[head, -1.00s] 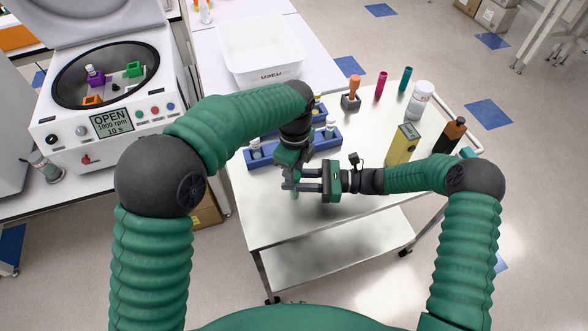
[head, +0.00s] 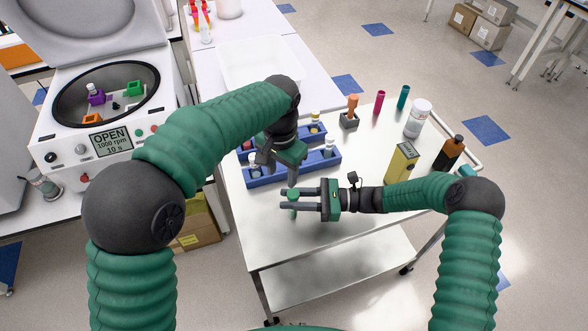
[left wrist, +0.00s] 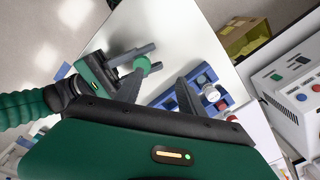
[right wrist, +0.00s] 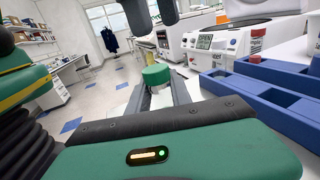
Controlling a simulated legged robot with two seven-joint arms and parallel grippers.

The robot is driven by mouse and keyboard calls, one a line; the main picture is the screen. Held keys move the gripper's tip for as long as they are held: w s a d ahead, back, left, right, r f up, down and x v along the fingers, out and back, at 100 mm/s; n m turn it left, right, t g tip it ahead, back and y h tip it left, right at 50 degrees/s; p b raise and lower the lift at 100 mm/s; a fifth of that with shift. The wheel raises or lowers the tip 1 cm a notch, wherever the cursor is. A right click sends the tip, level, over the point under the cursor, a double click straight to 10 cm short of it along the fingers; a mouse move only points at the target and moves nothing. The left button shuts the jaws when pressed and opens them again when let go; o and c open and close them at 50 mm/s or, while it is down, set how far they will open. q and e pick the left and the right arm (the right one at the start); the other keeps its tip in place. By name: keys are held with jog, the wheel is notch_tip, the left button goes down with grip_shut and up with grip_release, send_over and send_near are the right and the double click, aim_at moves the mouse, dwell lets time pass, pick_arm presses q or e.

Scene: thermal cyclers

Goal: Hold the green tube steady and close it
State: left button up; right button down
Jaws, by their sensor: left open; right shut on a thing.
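The green tube (head: 292,213) is held over the cart top by my right gripper (head: 286,200), whose fingers are shut around it. In the right wrist view its green cap (right wrist: 156,75) sits on top of the pale tube body between the fingers; I cannot tell how tight the cap is. The cap also shows in the left wrist view (left wrist: 142,65). My left gripper (head: 279,171) is open and empty, above the cap and apart from it. Its fingertips hang at the top of the right wrist view (right wrist: 152,16).
Blue racks (head: 262,178) with several tubes stand just behind the grippers. A yellow box (head: 401,163), a brown bottle (head: 449,154) and a white bottle (head: 417,119) stand to the right. The open centrifuge (head: 104,120) is at left. The cart's front area is clear.

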aim_at(294, 192)
pick_arm(q)
jog(key=n, duration=0.5)
jog(key=d+r+n, duration=0.1)
jog(key=n, duration=0.4)
jog(key=d+n, duration=0.1)
jog(key=n, duration=0.4)
jog(key=shift+s+r+n, duration=0.25)
jog(key=shift+n, duration=0.05)
jog(key=n, duration=0.6)
jog(key=shift+s+d+r+g, duration=0.25)
jog(key=shift+r+g, duration=0.05)
jog(key=n, duration=0.7)
jog(key=shift+s+d+r, duration=0.2)
jog(key=shift+d+r, duration=0.1)
notch_tip(294, 192, down, 8)
jog(key=shift+f, duration=0.1)
